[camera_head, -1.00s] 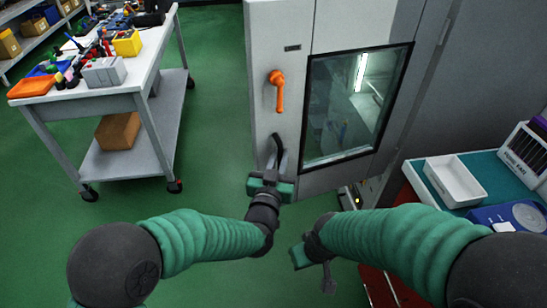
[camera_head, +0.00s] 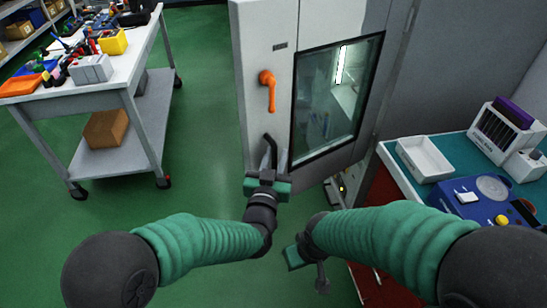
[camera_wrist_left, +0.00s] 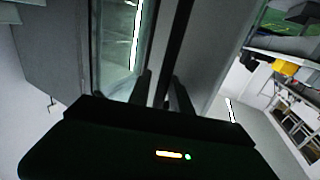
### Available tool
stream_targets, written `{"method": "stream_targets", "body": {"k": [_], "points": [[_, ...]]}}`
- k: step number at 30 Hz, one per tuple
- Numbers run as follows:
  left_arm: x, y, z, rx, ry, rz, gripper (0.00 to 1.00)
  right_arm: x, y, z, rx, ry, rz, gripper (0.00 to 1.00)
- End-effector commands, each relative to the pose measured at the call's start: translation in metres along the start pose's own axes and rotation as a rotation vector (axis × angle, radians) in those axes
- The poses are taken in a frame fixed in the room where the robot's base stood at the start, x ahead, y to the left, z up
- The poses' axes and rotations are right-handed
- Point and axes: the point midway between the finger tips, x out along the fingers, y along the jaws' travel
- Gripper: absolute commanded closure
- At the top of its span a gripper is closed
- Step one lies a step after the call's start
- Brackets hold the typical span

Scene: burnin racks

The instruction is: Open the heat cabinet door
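The heat cabinet (camera_head: 270,25) is light grey and stands at the centre of the head view. Its door has a black-framed window (camera_head: 335,100) with a lit interior behind. An orange handle (camera_head: 268,88) hangs down on the panel left of the window. I cannot tell whether the door is ajar. My left gripper (camera_head: 269,152) is below the handle, apart from it, close to the cabinet front. In the left wrist view its two dark fingers (camera_wrist_left: 163,92) stand apart with nothing clearly held. My right gripper (camera_head: 305,265) is low, right of the left one; its fingers are unclear.
A white workbench (camera_head: 110,90) with tools and bins stands at the left, a cardboard box (camera_head: 106,128) on its lower shelf. A teal-topped cart (camera_head: 460,160) with a white tray (camera_head: 424,158) stands at the right. Green floor is clear between workbench and cabinet.

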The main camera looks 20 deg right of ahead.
Motion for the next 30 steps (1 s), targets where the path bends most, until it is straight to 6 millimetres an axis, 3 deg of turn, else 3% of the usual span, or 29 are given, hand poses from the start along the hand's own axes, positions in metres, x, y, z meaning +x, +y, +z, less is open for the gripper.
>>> {"method": "stream_targets", "body": {"k": [10, 14, 17, 24, 30], "points": [[-0.001, -0.003, 0.002, 0.0, -0.003, -0.004, 0.64, 0.0, 0.0, 0.0, 0.0, 0.0, 0.0, 1.0], [-0.01, -0.002, 0.001, 0.0, -0.004, -0.004, 0.64, -0.001, 0.0, 0.0, 0.0, 0.0, 0.0, 1.0], [-0.03, -0.002, 0.001, 0.002, -0.005, -0.003, 0.64, -0.003, 0.0, -0.001, 0.0, 0.0, 0.0, 1.0], [-0.101, 0.001, 0.002, 0.003, -0.006, -0.001, 0.64, -0.007, 0.0, -0.001, 0.0, 0.0, 0.0, 1.0], [-0.148, 0.001, 0.003, 0.003, -0.007, -0.001, 0.64, -0.008, 0.0, -0.002, 0.0, 0.0, 0.0, 1.0]]}}
